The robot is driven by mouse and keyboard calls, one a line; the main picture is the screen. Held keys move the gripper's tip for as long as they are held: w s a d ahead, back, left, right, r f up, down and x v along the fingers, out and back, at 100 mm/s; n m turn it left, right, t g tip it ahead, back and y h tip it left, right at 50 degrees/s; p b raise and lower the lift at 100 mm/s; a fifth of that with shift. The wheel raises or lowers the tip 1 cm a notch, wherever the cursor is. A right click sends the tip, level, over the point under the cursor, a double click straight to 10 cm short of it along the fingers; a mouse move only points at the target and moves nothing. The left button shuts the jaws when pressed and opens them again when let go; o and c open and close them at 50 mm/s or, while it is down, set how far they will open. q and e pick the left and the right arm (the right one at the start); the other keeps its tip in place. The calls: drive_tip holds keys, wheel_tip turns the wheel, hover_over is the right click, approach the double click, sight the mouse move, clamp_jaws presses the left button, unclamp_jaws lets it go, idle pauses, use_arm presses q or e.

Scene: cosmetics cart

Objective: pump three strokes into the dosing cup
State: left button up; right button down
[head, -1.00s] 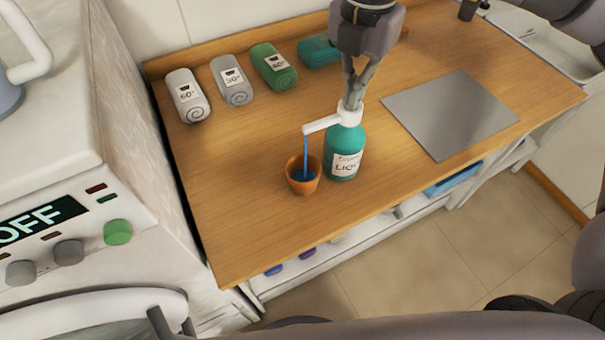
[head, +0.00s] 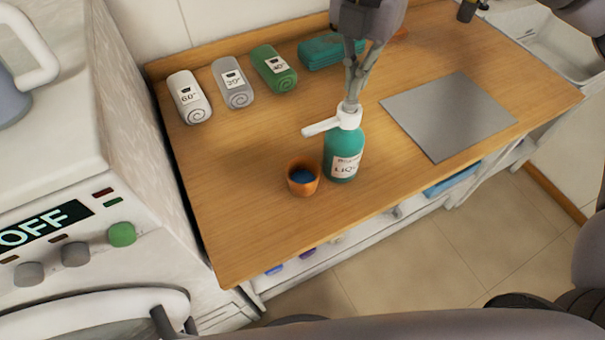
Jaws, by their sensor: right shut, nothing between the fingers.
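A teal pump bottle (head: 343,153) with a white pump head (head: 347,117) stands upright on the wooden table. Its white spout points left, over the dosing cup. The orange-brown dosing cup (head: 303,177) stands just left of the bottle and holds some blue liquid (head: 302,175). No stream shows from the spout now. My right gripper (head: 350,104) points down from above with its fingers shut, its tips at the top of the pump head. I cannot tell whether the tips touch it. My left gripper is not in view.
Rolled towels, white (head: 189,97), grey (head: 232,83) and green (head: 273,69), lie along the back, beside a folded teal cloth (head: 326,51). A grey metal plate (head: 448,116) lies to the right. A white machine (head: 75,210) stands at left. The table's front left is clear.

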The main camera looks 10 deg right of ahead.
idle(0.3)
wheel_tip(320, 180, up, 6)
drive_tip(key=p, duration=0.3)
drive_tip(key=shift+f, duration=0.1)
idle(0.7)
